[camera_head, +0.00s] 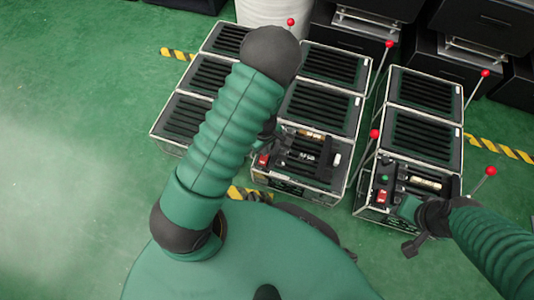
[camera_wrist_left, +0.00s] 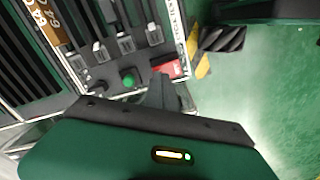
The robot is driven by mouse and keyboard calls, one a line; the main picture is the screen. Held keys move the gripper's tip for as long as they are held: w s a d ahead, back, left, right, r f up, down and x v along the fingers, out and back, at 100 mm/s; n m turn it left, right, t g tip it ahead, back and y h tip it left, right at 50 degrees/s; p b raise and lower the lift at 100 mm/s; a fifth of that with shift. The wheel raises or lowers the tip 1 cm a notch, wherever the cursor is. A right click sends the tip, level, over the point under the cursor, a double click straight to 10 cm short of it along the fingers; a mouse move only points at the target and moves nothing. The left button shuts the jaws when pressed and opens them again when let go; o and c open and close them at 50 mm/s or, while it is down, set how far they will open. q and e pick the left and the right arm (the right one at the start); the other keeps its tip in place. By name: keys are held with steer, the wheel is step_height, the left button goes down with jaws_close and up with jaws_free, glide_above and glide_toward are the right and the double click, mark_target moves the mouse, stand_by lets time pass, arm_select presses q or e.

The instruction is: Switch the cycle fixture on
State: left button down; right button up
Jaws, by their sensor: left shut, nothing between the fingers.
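Several dark slatted fixture units stand in rows. The middle front unit (camera_head: 303,190) has a red switch (camera_head: 264,160) at its front left corner. My left gripper (camera_head: 279,146) is shut and empty over this unit, partly hidden behind my arm. In the left wrist view, a dark finger (camera_wrist_left: 165,92) is close to a red switch (camera_wrist_left: 171,69) and a green button (camera_wrist_left: 129,78); contact cannot be told. The right front unit (camera_head: 365,211) has a red switch (camera_head: 381,196) and green button (camera_head: 385,178). My right gripper (camera_head: 411,246) is at its front right; its jaws are unclear. I cannot read which fixture is "cycle".
Levers with red knobs stand beside the units, including one near the right unit (camera_head: 491,171) and one between the rows (camera_head: 375,134). Yellow-black tape (camera_head: 500,149) marks the green floor (camera_head: 60,120), open at the left. Dark equipment (camera_head: 480,30) stands behind.

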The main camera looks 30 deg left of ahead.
arm_select(q)
steer(key=shift+f+b, duration=0.75)
steer(key=shift+f, duration=0.2)
stand_by(0.6)
step_height(320, 180, up, 7)
steer(key=p, duration=0.7)
steer(key=shift+r+p, duration=0.15)
steer(key=shift+p, duration=0.15)
